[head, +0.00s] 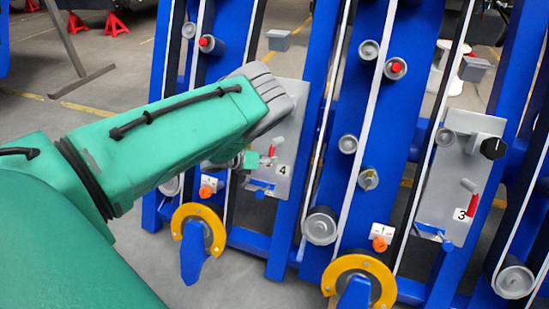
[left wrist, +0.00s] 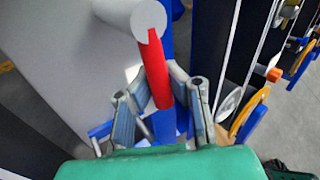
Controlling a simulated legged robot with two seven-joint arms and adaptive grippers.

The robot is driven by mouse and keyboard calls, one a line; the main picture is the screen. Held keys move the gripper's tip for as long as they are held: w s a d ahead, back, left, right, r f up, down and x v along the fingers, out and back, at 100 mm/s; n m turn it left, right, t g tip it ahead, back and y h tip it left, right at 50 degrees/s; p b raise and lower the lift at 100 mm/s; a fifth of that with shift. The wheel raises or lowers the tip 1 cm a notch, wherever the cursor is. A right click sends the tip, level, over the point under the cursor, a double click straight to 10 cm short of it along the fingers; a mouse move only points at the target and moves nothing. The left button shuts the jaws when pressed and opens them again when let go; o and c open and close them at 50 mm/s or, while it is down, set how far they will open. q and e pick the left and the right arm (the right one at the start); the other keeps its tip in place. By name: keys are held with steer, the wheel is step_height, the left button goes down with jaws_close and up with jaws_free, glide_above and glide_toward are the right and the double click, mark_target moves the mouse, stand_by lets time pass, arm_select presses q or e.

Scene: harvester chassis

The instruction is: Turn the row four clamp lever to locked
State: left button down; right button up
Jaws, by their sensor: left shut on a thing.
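The row four panel (head: 288,125) is a grey plate marked 4 on a blue frame. Its clamp lever has a red handle (left wrist: 154,70), hanging from a grey round pivot (left wrist: 140,16) in the left wrist view. The handle points down and slightly right there. My left gripper (head: 258,160) is at this panel, left of the number. In the left wrist view the left gripper (left wrist: 160,100) has its fingers on both sides of the lower handle and is shut on it. In the head view the gripper and arm hide part of the lever. My right gripper is not in view.
The row three panel (head: 455,170) at the right has a red lever (head: 472,203) and a black knob (head: 494,148). Yellow rings (head: 358,266) and grey rollers (head: 320,226) stick out from the blue frames. A blue bracket (head: 262,187) sits below my left gripper.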

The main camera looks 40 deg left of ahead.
arm_select(q)
steer(key=shift+s+a+f+m+g, duration=0.2)
steer(key=shift+s+f+m+g, duration=0.1)
steer(key=shift+s+m, duration=0.1)
steer(key=shift+a, duration=0.1)
steer(key=c, duration=1.6)
jaws_free()
steer(key=shift+o, duration=0.6)
steer(key=shift+w+r, duration=0.1)
steer(key=v, duration=1.2)
